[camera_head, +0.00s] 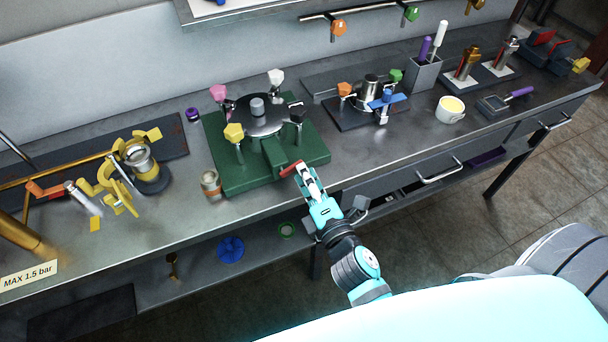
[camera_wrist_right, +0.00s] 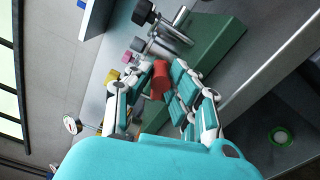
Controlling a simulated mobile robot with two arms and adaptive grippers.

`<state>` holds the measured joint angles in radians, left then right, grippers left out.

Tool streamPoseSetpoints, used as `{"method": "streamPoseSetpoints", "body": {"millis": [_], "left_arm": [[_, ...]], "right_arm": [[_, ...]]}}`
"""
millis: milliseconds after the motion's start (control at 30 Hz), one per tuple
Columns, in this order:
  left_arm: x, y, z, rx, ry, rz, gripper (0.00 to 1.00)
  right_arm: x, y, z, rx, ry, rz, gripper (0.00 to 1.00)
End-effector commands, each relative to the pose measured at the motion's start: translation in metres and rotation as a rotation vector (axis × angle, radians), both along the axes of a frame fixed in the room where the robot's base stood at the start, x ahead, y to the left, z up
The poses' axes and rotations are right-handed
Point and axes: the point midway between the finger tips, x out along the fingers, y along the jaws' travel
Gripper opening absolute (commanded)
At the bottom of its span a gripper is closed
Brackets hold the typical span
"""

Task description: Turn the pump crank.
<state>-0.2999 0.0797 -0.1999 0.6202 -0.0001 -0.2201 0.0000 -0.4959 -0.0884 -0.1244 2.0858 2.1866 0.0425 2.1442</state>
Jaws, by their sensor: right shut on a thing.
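A red handle (camera_head: 291,168) sticks out at the front edge of a green base (camera_head: 228,181) on the bench. I take it for the pump crank's grip; the crank arm itself is hard to make out. My right gripper (camera_head: 303,174) reaches in from the front and is shut on this red handle. In the right wrist view the red handle (camera_wrist_right: 160,80) lies between the fingers of the gripper (camera_wrist_right: 163,77), with the green base (camera_wrist_right: 215,45) just beyond. The fingers hide part of the handle. My left gripper is not in view.
Pink, yellow and white knobs stand around a round dark plate (camera_head: 262,117) on the base. A small jar (camera_head: 211,184) stands to its left, and a clamp fixture (camera_head: 372,105) and white cup (camera_head: 450,109) to its right. A drawer handle (camera_head: 440,171) juts out below the bench edge.

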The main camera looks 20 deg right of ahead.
Motion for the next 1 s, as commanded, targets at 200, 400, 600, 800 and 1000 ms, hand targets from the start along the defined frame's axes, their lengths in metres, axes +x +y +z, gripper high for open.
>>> {"method": "streamPoseSetpoints", "body": {"millis": [200,400,600,800,1000], "left_arm": [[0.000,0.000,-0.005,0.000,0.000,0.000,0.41],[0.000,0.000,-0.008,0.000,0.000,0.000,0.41],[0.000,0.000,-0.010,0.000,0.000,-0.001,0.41],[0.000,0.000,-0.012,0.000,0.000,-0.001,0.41],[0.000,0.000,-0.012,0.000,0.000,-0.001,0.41]], "right_arm": [[-0.001,-0.001,-0.012,0.206,0.015,0.002,0.00],[-0.001,-0.002,-0.018,0.384,0.019,0.001,0.00],[-0.001,-0.002,-0.023,0.527,0.023,0.002,0.00],[-0.001,-0.001,-0.025,0.623,0.025,0.002,0.00],[0.000,-0.001,-0.026,0.673,0.025,0.002,0.00]]}}
